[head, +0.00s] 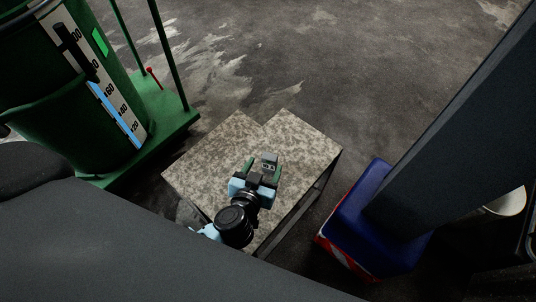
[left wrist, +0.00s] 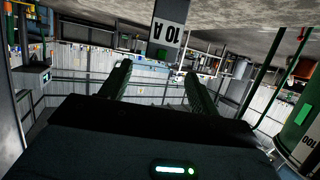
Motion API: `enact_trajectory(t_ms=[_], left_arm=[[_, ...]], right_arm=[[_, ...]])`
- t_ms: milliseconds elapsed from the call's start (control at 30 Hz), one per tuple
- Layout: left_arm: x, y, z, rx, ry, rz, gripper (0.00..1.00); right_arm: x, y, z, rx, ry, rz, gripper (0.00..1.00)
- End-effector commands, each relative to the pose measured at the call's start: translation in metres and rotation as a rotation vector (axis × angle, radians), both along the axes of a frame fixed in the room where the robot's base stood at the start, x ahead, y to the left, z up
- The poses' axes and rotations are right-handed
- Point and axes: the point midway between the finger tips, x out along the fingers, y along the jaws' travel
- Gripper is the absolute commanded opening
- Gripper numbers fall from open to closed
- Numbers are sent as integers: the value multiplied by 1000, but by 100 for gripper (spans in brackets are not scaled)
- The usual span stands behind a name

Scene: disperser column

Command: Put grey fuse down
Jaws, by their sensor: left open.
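The grey fuse (head: 269,159) stands on the speckled table (head: 208,160), just beyond my left gripper in the head view. In the left wrist view the fuse (left wrist: 172,24) shows its "10 A" label upside down, ahead of the fingertips. My left gripper (head: 263,169) is open over the table, its green fingers on either side of a gap that lines up with the fuse. In the left wrist view the fingers (left wrist: 156,72) are spread apart with nothing between them. My right gripper is not in view.
A green tank (head: 110,70) with a level scale and a green base stands at the left. A blue box (head: 352,212) with a red and white side stands on the floor right of the table. The table's left part is clear.

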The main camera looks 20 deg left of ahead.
Motion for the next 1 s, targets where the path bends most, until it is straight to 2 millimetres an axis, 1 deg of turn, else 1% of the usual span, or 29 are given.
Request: enact_trajectory(t_ms=[33,100,200,300,567,867,1000], left_arm=[[-10,-1,6,2,-1,-3,61],[-20,-1,9,0,-1,-2,61],[-32,-1,13,2,0,-1,61],[-40,-2,15,1,-1,-1,61],[-45,-2,16,1,0,-1,61],[-45,-2,16,0,-1,-1,61],[-53,-1,19,-15,-32,-8,61]], right_arm=[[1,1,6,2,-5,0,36],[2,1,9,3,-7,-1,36],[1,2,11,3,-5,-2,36],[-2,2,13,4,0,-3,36],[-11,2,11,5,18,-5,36],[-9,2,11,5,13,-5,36],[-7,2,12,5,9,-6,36]])
